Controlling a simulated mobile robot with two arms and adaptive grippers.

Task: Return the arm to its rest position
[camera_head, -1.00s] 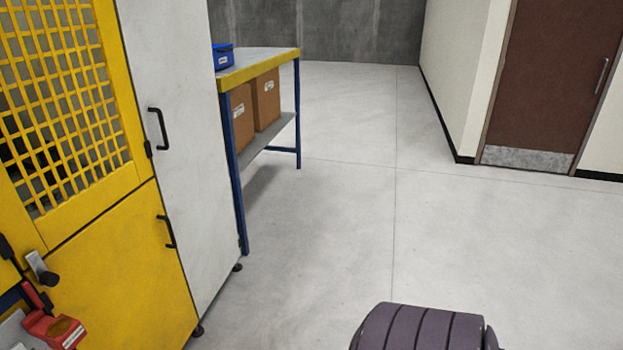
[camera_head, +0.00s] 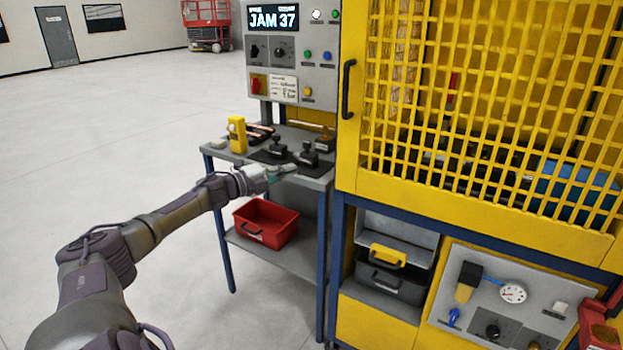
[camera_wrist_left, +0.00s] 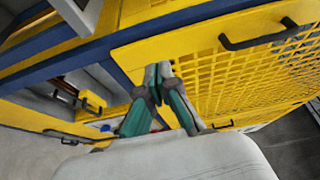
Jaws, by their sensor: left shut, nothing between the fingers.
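My left arm reaches in from the left in the head view. Its gripper (camera_head: 285,170) is small there, over the front edge of the small side table (camera_head: 312,183), beside the black fixtures. In the left wrist view the gripper (camera_wrist_left: 158,78) shows two teal fingers with their tips together. It is shut and holds nothing. Behind the tips are a yellow panel, a blue frame bar and yellow mesh; I cannot tell whether the tips touch anything. My right gripper is in neither view.
A yellow mesh-guarded machine (camera_head: 480,205) stands right of the table. A control panel (camera_head: 290,55) reading JAM 37 rises behind it. A yellow device (camera_head: 237,134) stands on the table, and a red bin (camera_head: 266,222) sits on its lower shelf. Open floor lies left.

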